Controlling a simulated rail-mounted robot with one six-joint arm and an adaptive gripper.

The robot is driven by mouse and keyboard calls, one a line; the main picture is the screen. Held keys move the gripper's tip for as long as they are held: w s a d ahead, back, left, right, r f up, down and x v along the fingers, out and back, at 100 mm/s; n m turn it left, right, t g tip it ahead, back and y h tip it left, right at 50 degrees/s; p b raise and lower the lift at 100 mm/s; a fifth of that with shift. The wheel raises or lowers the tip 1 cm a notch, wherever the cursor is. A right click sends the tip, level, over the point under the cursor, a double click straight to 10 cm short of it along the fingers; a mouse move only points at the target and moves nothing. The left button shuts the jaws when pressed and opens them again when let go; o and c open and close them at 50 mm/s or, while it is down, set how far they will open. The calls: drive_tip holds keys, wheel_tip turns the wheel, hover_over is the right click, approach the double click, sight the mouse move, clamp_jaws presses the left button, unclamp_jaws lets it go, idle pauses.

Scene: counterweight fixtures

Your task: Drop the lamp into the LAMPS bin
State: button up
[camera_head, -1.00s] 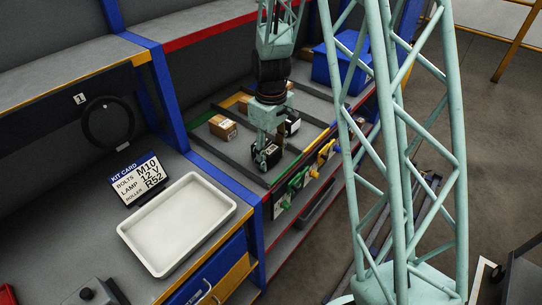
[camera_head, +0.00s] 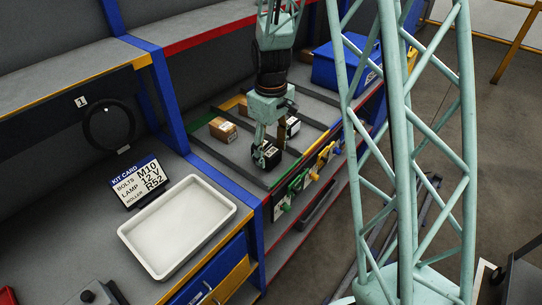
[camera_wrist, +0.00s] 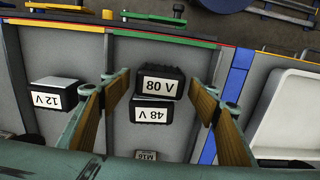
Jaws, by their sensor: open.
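In the head view, my gripper (camera_head: 264,142) is just over a black box (camera_head: 268,156) in the front left compartment. Another black box (camera_head: 292,127) is to its right. I cannot pick out a LAMPS label.
Brown boxes (camera_head: 222,129) are in the tray's rear; one labelled M16 (camera_wrist: 146,155) shows in the wrist view. A blue bin (camera_head: 338,62) stands at the shelf's far end. An empty white tray (camera_head: 178,226) and a kit card (camera_head: 138,181) reading LAMP 12 V are at left.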

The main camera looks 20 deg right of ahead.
sight(271, 153)
drive_tip(key=shift+r+p, duration=0.3)
drive_tip(key=shift+r, duration=4.2)
drive_tip(key=shift+r, duration=0.1)
drive_tip(key=s+a+r+m+t, duration=0.2)
drive_tip(key=s+a+r+m, duration=0.15)
drive_tip(key=s+r, duration=1.45)
drive_tip(key=s+a+r+m+t, duration=0.1)
drive_tip(key=s+r, duration=0.2)
drive_tip(key=s, duration=0.6)
drive_tip(key=s+a+r+m+t, duration=0.1)
drive_tip(key=s+r, duration=0.2)
drive_tip(key=s, duration=0.5)
drive_tip(key=shift+s+a+r, duration=0.2)
drive_tip(key=shift+s+a, duration=0.05)
drive_tip(key=shift+s, duration=0.15)
drive_tip(key=shift+o, duration=0.5)
